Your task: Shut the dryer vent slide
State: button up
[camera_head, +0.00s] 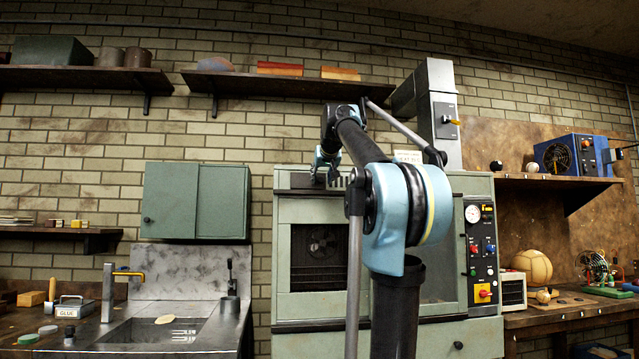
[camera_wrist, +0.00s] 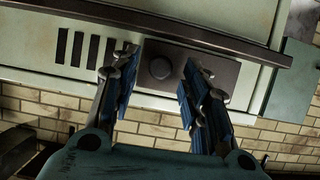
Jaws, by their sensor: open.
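The vent slide is a dark plate with a round knob (camera_wrist: 160,68) in the wrist view, set on the pale green dryer (camera_wrist: 40,60). Several dark vent slots (camera_wrist: 78,47) are uncovered to the left of the plate. My gripper (camera_wrist: 157,78) is open, with one blue-padded finger on each side of the knob in the picture. I cannot tell whether either finger touches it. In the head view my gripper (camera_head: 326,168) is at the top front of the dryer (camera_head: 440,340), and my arm hides part of the dryer front.
The control panel (camera_head: 481,250) is on the dryer's right side. A sink counter (camera_head: 150,335) is at left, a workbench (camera_head: 560,312) at right.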

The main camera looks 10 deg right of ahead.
jog(key=shift+x, duration=0.9)
